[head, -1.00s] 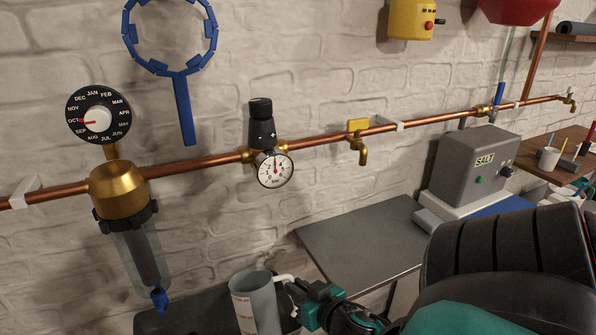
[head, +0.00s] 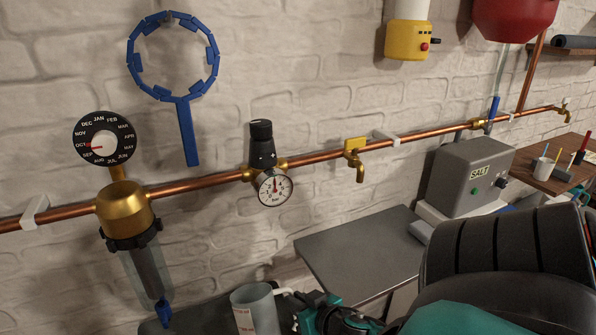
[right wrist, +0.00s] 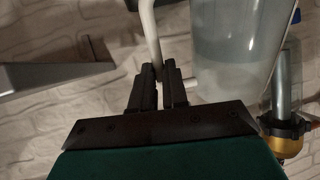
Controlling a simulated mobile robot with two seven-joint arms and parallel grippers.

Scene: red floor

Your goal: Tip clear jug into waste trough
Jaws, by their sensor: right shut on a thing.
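The clear jug (head: 256,312) stands upright at the bottom edge of the head view, with red markings on its side and its lower part cut off. My right gripper (head: 301,304) is to its right, shut on the jug's white handle (head: 284,291). In the right wrist view the black fingers (right wrist: 163,76) close on the handle (right wrist: 150,38), beside the cloudy, see-through jug wall (right wrist: 232,45). A dark trough-like surface (head: 192,322) lies left of the jug, below the filter; I cannot tell for certain that it is the waste trough. My left gripper is not in view.
A filter housing with a brass head (head: 124,208) and clear bowl hangs left of the jug. A copper pipe (head: 215,183) with a pressure gauge (head: 274,187) runs along the wall.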

